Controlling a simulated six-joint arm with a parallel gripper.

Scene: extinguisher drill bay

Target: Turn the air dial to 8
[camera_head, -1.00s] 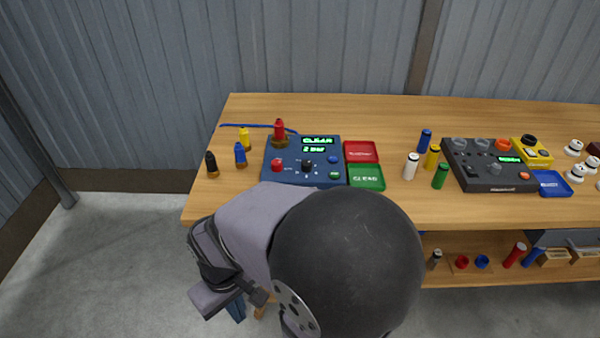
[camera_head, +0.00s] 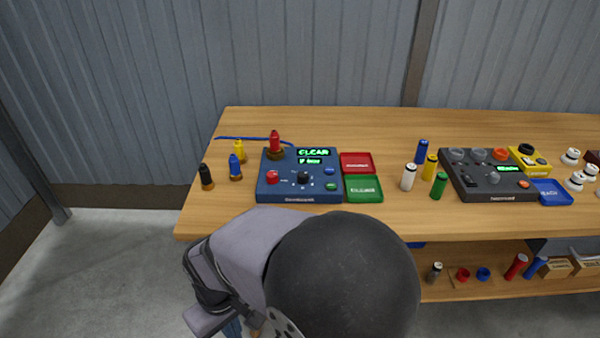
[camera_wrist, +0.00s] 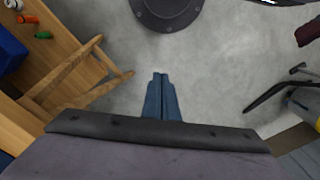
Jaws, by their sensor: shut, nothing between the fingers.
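The blue control box (camera_head: 262,188) stands on the left part of the bench in the head view. A black dial (camera_head: 303,177), which looks like the air dial, sits in the middle of its face; its pointer is too small to read. The lit green display (camera_head: 314,156) reads CLEAR, with a bar value below that I cannot read clearly. My gripper (camera_wrist: 160,77) shows in the wrist view as two blue fingers, shut and empty, over the grey floor. It is away from the dial, and the dial is not in the wrist view.
On the box are a red knob (camera_head: 272,177), a blue button (camera_head: 330,171) and a green button (camera_head: 333,186). A red tray (camera_head: 357,163) and green tray (camera_head: 363,189) adjoin it. Several bottles stand left; cylinders and a dark panel (camera_head: 487,181) stand right. A wooden stool (camera_wrist: 85,75) is near my gripper.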

